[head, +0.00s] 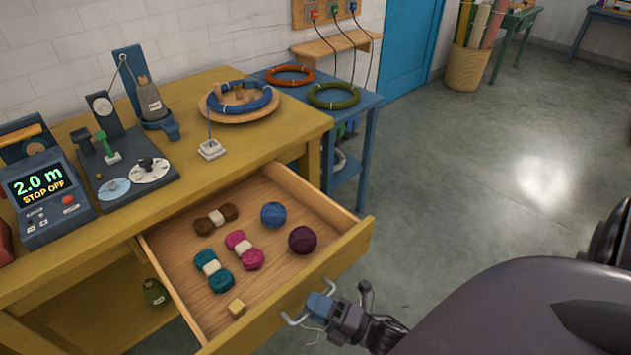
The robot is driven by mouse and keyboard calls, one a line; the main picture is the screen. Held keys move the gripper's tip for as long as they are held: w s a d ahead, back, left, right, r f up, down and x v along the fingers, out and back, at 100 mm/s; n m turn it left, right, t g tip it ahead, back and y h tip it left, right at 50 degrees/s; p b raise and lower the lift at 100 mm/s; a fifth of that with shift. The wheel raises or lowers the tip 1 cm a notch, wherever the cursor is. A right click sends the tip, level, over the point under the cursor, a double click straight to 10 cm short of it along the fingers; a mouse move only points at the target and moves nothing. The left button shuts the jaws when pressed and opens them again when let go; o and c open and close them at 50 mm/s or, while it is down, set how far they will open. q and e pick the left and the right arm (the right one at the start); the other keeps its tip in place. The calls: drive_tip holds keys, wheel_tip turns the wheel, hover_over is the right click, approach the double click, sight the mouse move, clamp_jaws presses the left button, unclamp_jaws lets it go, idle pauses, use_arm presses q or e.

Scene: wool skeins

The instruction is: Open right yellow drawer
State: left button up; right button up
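The yellow drawer (290,293) stands pulled out from the yellow table (262,140). Inside lie a brown skein, a pink skein (244,250), a teal skein (214,271), a blue ball (273,215), a dark purple ball (302,240) and a small yellow block (237,307). A pale metal handle (291,320) is on the drawer's front. My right gripper (318,307) is at this handle, its blue fingertips against or around it; whether they are closed on it is hard to tell. My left gripper is not in view.
A meter with a lit display (41,189), a dial board (128,172) and a round wooden tray (222,116) with blue coil stand on the table. A blue side table (363,101) holds two rings. The grey floor (480,170) at right is clear.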

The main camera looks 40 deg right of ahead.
drive_tip(key=v, duration=1)
drive_tip(key=shift+s+d, duration=0.2)
drive_tip(key=shift+s, duration=0.2)
